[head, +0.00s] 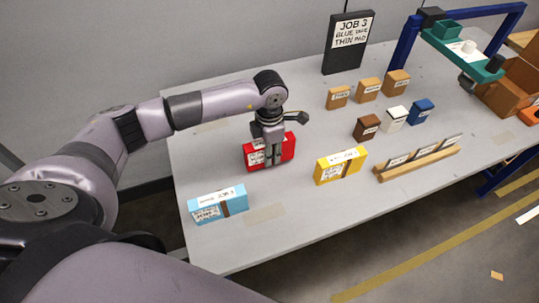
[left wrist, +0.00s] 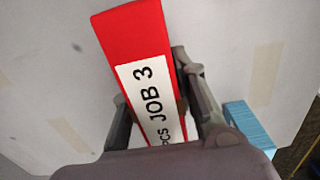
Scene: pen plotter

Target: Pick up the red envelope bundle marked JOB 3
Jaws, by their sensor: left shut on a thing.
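The red envelope bundle (head: 287,149) stands on the grey table, toward its left part. In the left wrist view the bundle (left wrist: 128,27) shows a white label reading JOB 3. My left gripper (head: 272,160) comes down over the bundle and is shut on it, with one finger on each side in the left wrist view (left wrist: 160,115). I cannot tell whether the bundle touches the table. The lower part of the bundle's label is partly cut off by the gripper body. My right gripper is not in view.
A light blue bundle (head: 218,204) and a yellow bundle (head: 341,166) stand nearby on the table (head: 300,215). Several small blocks and a wooden rack (head: 418,163) are to the right. A dark sign (head: 347,44) reading JOB 3 stands at the back, beside a blue-framed plotter (head: 462,50).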

